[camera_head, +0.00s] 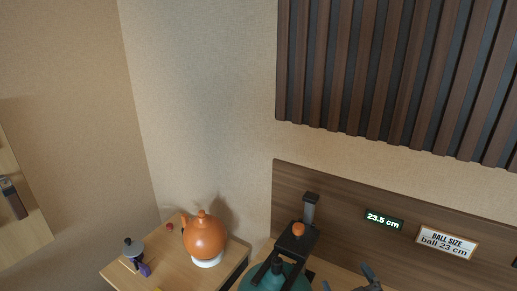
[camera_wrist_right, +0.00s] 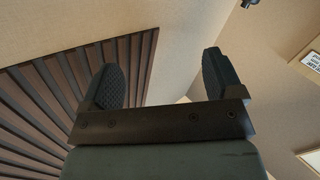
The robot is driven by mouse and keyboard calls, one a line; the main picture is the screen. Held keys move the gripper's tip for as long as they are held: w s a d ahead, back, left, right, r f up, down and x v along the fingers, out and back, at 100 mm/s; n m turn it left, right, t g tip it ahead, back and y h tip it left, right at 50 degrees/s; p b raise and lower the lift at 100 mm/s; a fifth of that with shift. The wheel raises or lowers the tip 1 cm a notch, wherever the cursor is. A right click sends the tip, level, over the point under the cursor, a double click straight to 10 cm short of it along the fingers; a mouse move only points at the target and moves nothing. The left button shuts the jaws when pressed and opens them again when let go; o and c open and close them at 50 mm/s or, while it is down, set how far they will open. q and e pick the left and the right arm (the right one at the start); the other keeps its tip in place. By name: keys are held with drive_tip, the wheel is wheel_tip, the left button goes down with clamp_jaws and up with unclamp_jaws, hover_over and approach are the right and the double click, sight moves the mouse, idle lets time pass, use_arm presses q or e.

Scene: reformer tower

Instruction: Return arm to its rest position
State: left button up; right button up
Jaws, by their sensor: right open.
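My right gripper (camera_head: 347,279) shows at the bottom edge of the head view, right of a black upright device (camera_head: 295,243). Only its dark fingertips are in the picture. In the right wrist view the gripper (camera_wrist_right: 160,82) has its two dark fingers wide apart with nothing between them. The rest of the right arm is hidden below the head view. My left gripper is not in either view.
A teal ball (camera_head: 262,280) sits under the black device. An orange ball-shaped object (camera_head: 204,238) stands on a white ring on the side table (camera_head: 122,274). A lit display (camera_head: 384,220) reads 23.5 cm. A sign (camera_head: 446,243) reads "BALL SIZE ball 23 cm". Wall slats (camera_head: 400,70) hang above.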

drive_tip(key=s+d+f+m+g+h, duration=0.1)
drive_tip(key=s+d+f+g, duration=0.15)
drive_tip(key=s+g, duration=0.4)
drive_tip(key=s+d+f+m+g+h, duration=0.1)
drive_tip(key=s+d+f+m+g, duration=0.2)
drive_tip(key=s, duration=0.6)
drive_tip(key=s+d+f+g+h, duration=0.1)
drive_tip(key=s+d+f+g, duration=0.1)
drive_tip(key=s+f+g, duration=0.45)
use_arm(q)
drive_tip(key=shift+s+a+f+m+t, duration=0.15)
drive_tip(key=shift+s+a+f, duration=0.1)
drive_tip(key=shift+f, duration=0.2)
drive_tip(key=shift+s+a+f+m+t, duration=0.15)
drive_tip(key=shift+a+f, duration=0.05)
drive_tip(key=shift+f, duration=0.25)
use_arm(e)
drive_tip(key=w+a+f+t+y, duration=0.1)
drive_tip(key=w+a+f+t, duration=0.1)
drive_tip(key=f+t, duration=0.3)
drive_tip(key=w+a+f+t+y, duration=0.2)
drive_tip(key=w+a+f+t, duration=0.1)
drive_tip(key=a+f+t, duration=0.1)
wheel_tip(320, 180, down, 2)
drive_tip(key=shift+a+f+n+t, duration=0.3)
drive_tip(key=shift+a+t, duration=0.1)
drive_tip(key=shift+a, duration=0.1)
